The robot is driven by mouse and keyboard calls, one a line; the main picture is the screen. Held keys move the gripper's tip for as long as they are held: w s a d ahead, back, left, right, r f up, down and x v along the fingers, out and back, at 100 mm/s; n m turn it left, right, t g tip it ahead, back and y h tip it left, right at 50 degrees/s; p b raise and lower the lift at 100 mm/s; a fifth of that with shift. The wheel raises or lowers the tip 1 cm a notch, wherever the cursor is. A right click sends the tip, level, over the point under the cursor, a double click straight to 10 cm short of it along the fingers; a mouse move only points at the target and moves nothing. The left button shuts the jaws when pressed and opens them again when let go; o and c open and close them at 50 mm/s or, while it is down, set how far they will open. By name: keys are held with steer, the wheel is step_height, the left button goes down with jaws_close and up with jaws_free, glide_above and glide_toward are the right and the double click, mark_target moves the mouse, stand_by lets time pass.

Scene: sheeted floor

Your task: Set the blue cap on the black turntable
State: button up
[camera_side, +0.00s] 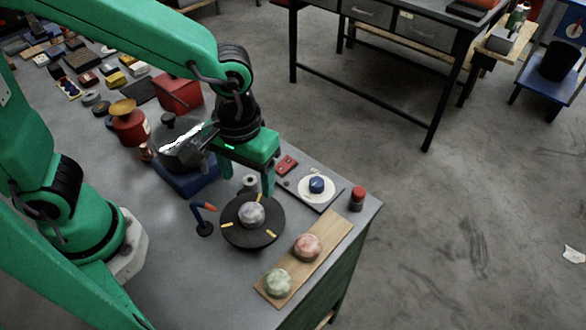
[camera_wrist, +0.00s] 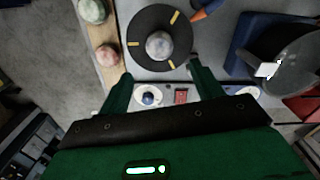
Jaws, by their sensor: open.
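The blue cap (camera_side: 316,184) sits on a white disc on a flat plate, right of my gripper; it also shows in the wrist view (camera_wrist: 148,97), low between the fingers. The black turntable (camera_side: 235,236) has yellow marks and bears a pale marbled ball (camera_side: 252,214) at its middle. The turntable (camera_wrist: 142,25) and ball (camera_wrist: 159,45) also show at the top of the wrist view. My gripper (camera_side: 248,182) is open and empty, pointing down above the table just behind the turntable. Its fingers (camera_wrist: 162,73) show apart in the wrist view.
A wooden board (camera_side: 292,269) holds a pink ball (camera_side: 307,247) and a green ball (camera_side: 278,282). A small red-topped jar (camera_side: 357,198) stands near the right edge. A hooked orange-tipped stand (camera_side: 205,226) is left of the turntable. A dark pot (camera_side: 178,150) stands left of my gripper.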

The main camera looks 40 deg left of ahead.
steer(key=shift+r, duration=1.45)
steer(key=s+a+r+m+t, duration=0.1)
steer(key=a+r, duration=0.3)
steer(key=a, duration=0.5)
steer(key=s+a+r+m+t, duration=0.1)
steer(key=a+r+t, duration=0.3)
steer(key=a, duration=0.5)
steer(key=shift+s+m+t, duration=0.25)
steer(key=shift+m+t, duration=0.05)
